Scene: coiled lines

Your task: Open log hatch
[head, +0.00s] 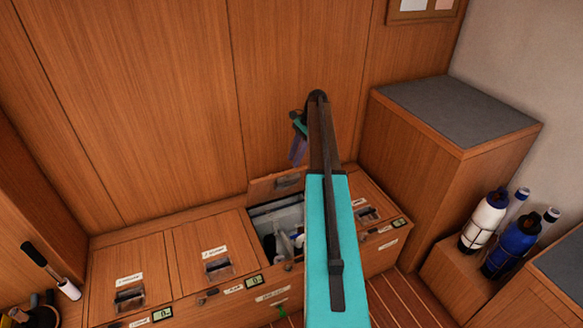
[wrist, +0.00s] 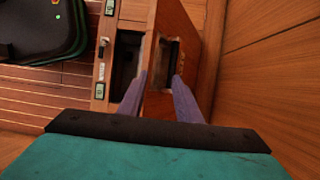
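A wooden bench locker has several labelled hatches along its top; I cannot read which label says log. One hatch lid (head: 276,184) stands raised against the back wall, with pale items in the open compartment (head: 278,222) below. Two hatches on the left, the left one (head: 130,270) and the middle one (head: 214,248), are shut, each with a dark handle. A further hatch (head: 366,208) on the right is partly behind my arm. My gripper (head: 297,150) is above the raised lid.
A wooden cabinet with a grey top (head: 455,108) stands right of the bench. Blue and white bottles (head: 512,243) sit on a low ledge at the right. A cup of tools (head: 38,315) is at the lower left. The back wall is close behind the bench.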

